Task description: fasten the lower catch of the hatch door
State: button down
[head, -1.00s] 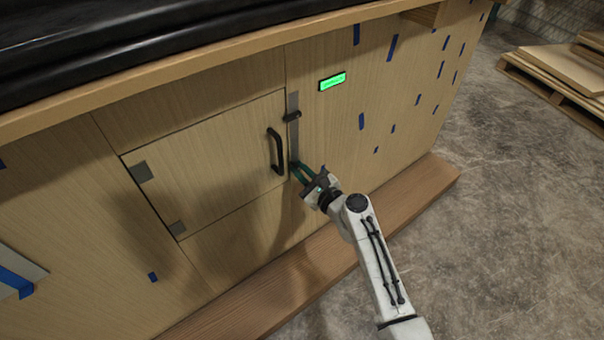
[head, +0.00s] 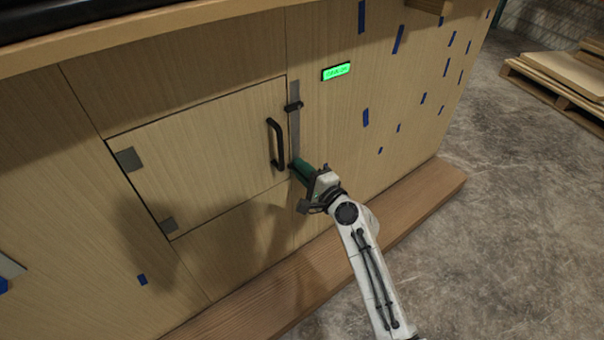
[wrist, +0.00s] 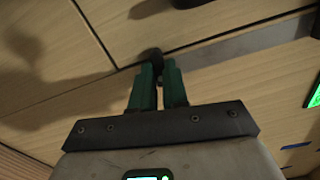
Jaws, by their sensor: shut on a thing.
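The hatch door (head: 205,150) is a wooden panel lying flush in the console front, with a black handle (head: 275,144) near its right edge. A grey metal strip (head: 295,125) runs along the right edge and carries the black upper catch (head: 294,106), which lies across toward the door. My gripper (head: 296,168) is at the strip's lower end. In the wrist view its green fingers (wrist: 158,82) are shut on the dark knob of the lower catch (wrist: 149,57). The fingers hide most of this catch in the head view.
A lit green display (head: 336,71) sits right of the door. Grey hinges (head: 128,159) are on the door's left edge. A wooden plinth (head: 410,207) runs along the console's foot. A pallet with boards (head: 560,80) stands far right; the concrete floor between is clear.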

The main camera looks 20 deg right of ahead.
jog(key=shift+f+n+b, duration=0.15)
jog(key=shift+n+b, duration=0.35)
jog(key=shift+n, duration=0.5)
jog(key=shift+a, duration=0.1)
jog(key=c, duration=1.1)
grip_release()
jog(key=shift+c, duration=0.2)
jog(key=p+v, duration=0.2)
jog(key=v, duration=0.9)
jog(key=shift+w, duration=0.1)
